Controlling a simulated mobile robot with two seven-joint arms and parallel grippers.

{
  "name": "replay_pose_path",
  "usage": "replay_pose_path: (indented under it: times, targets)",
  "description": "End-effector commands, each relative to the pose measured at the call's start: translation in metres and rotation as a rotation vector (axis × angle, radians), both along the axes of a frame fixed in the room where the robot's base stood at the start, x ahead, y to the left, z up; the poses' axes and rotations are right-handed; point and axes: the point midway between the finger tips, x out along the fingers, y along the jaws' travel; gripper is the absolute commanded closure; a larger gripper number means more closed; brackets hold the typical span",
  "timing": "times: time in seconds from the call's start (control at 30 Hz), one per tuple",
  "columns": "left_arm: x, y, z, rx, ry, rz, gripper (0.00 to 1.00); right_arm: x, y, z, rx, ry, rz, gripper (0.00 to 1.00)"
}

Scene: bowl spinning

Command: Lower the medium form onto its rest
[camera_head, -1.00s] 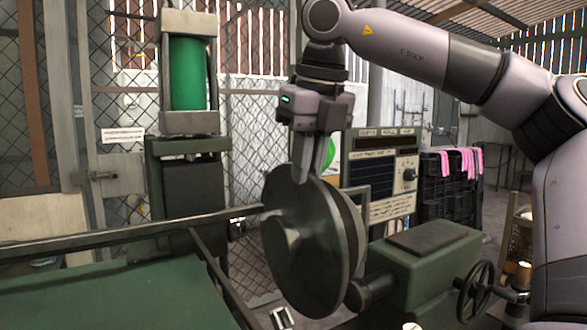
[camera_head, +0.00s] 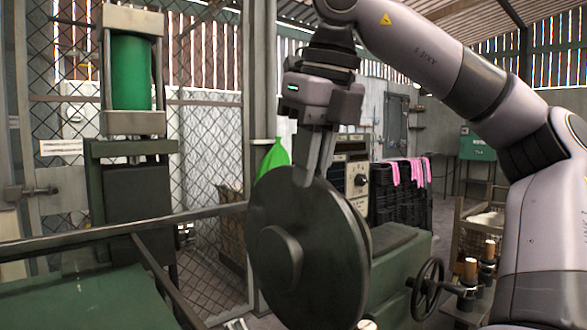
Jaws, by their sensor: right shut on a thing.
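The medium form (camera_head: 335,250) is a dark grey-green round disc with a raised hub on its face. It hangs upright on edge near the middle of the view. My right gripper (camera_head: 308,178) comes down from above and is shut on the disc's top rim. The disc hides part of the green lathe-like machine (camera_head: 402,262) behind it. I cannot make out the form's rest. My left gripper does not show.
A green-topped bench with a metal rail (camera_head: 110,232) lies at the left. A press with a green cylinder (camera_head: 131,72) stands behind it. A handwheel (camera_head: 428,289) and wooden-topped posts (camera_head: 470,268) are at the right. Black crates (camera_head: 400,195) with pink cloths stand behind.

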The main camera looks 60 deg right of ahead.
Motion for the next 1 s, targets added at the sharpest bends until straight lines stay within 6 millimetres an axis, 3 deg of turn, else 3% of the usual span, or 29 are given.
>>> replay_pose_path:
  times: [0.27, 1.0]
  targets:
    - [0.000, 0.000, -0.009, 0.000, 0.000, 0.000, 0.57, -0.026, -0.001, 0.000, -0.001, -0.006, 0.000, 1.00]
    - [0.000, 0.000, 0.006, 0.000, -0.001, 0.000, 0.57, -0.092, -0.004, 0.003, -0.006, -0.007, -0.003, 1.00]
